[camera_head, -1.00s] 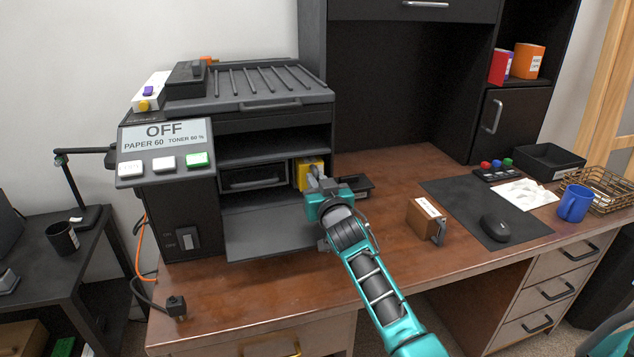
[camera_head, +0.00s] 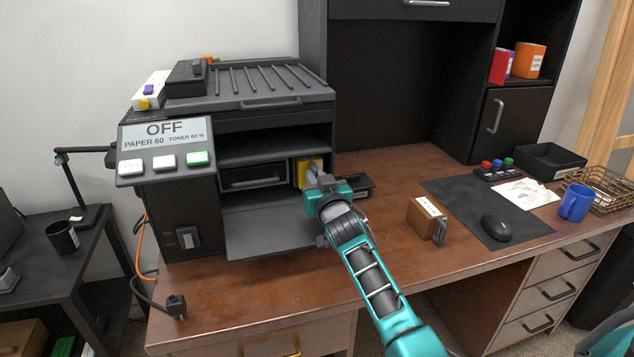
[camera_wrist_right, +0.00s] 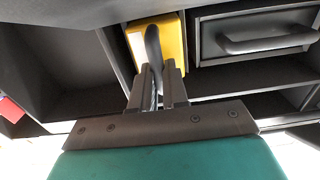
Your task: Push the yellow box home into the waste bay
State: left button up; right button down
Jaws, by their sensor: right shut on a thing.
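The yellow box (camera_head: 308,170) sits in the narrow bay at the right end of the printer's open front, beside the dark drawer (camera_head: 253,175). My right gripper (camera_head: 313,181) is at the box's front face, shut on its dark handle. In the right wrist view the handle is between the two fingers (camera_wrist_right: 158,88), and the yellow box (camera_wrist_right: 175,38) with a pale label is behind it, between dark bay walls. How deep the box sits is hard to tell. My left gripper is not in view.
The printer's lowered front flap (camera_head: 268,232) lies left of my right gripper. A dark tray (camera_head: 358,187) is close on its right. A brown box with a handle (camera_head: 422,217) stands on the desk (camera_head: 375,160). A mouse (camera_head: 496,228) and blue mug (camera_head: 575,203) are farther right.

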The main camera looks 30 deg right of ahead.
jog(key=shift+w+r, duration=0.2)
jog(key=shift+s, duration=0.1)
jog(key=shift+s+a+f+p, duration=0.1)
jog(key=shift+s+p, duration=0.3)
jog(key=shift+s, duration=0.05)
jog(key=shift+p, duration=0.3)
dwell(0.9)
jog(key=shift+w, duration=0.15)
jog(key=shift+w+b, duration=0.25)
jog(key=shift+b, duration=0.05)
jog(key=shift+w+d, duration=0.2)
jog(key=shift+s, duration=0.15)
